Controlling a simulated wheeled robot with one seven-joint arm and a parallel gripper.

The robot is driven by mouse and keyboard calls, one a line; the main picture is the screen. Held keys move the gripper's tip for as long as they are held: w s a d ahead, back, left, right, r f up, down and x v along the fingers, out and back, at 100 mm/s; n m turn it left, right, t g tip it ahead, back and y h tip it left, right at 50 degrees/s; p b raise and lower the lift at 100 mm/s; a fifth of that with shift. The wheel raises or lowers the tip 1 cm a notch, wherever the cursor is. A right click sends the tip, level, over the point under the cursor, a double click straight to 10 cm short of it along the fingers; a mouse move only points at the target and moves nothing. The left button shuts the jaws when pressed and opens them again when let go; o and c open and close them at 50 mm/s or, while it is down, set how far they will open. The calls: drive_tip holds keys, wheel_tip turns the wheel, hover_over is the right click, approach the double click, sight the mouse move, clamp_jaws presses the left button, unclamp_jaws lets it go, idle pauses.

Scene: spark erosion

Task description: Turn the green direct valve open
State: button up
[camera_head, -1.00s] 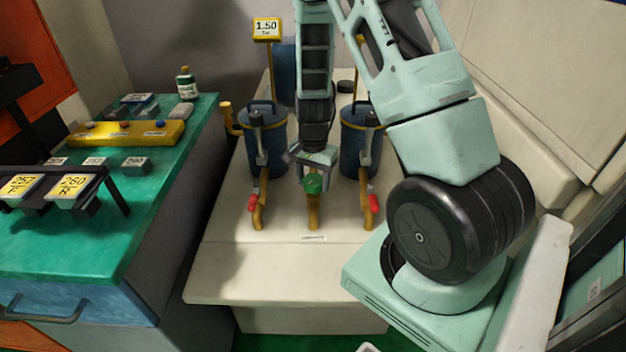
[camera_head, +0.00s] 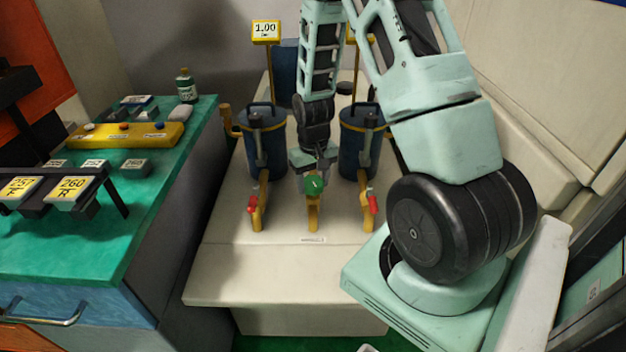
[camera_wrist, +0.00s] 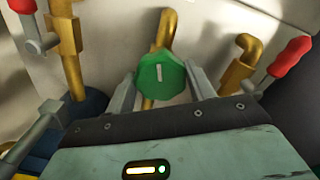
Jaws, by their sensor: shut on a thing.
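The green direct valve (camera_head: 314,184) is a round knob on top of a yellow pipe (camera_head: 313,215) between two blue canisters. My gripper (camera_head: 314,176) reaches down onto it from behind. In the wrist view the green knob (camera_wrist: 161,76) sits between the two fingers of my gripper (camera_wrist: 160,90), with a pale line mark near upright on its face. The fingers are shut on the knob's sides. The exact contact is partly hidden by the gripper's body.
Red-handled valves stand on yellow pipes at left (camera_head: 252,205) and right (camera_head: 373,204) of the green one. Blue canisters (camera_head: 264,150) rise close on both sides. A sign reading 1.00 (camera_head: 266,30) stands behind. The pale bench front (camera_head: 290,275) is clear.

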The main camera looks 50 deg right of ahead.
sight(313, 182)
drive_tip(key=shift+n, duration=1.1)
drive_tip(key=o, duration=1)
wheel_tip(313, 182, up, 18)
drive_tip(key=shift+f+p, duration=0.25)
drive_tip(key=shift+p, duration=0.1)
